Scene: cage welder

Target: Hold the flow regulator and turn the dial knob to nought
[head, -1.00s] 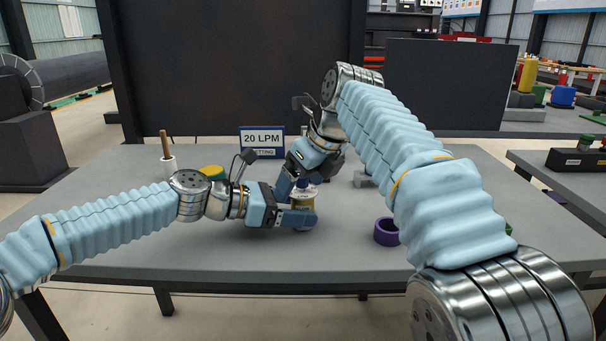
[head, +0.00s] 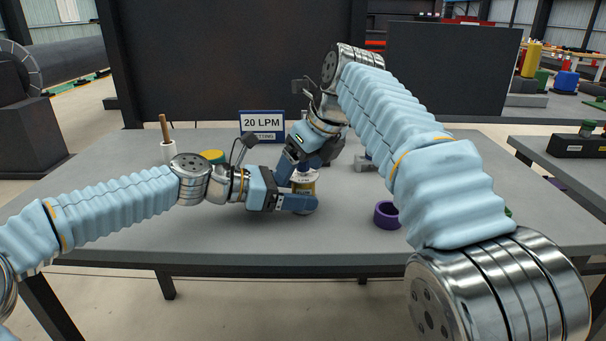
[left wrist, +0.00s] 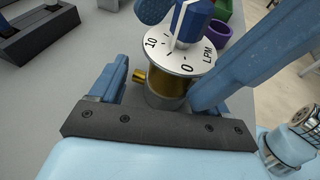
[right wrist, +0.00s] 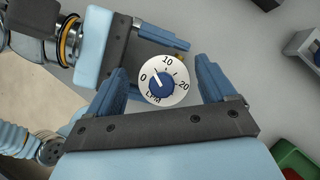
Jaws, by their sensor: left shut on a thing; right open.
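The flow regulator (head: 304,187) has a brass body (left wrist: 168,92) and a white dial (right wrist: 178,96) marked 0, 10, 20 and LPM. It stands upright, apparently on the table. My left gripper (head: 299,204) is shut on its body from the left, low down. The blue dial knob (right wrist: 161,86) sits on top; its white pointer is between 0 and 10 in the right wrist view. My right gripper (right wrist: 161,78) is open above the regulator, with one finger on each side of the knob and gaps to it. Its fingers partly hide the knob in the head view.
A "20 LPM" sign (head: 262,123) stands behind on the table (head: 120,225). A purple ring (head: 386,215) lies to the right. A white cup (head: 168,153) with a brown handle and a yellow-topped item (head: 212,156) stand left. The front of the table is clear.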

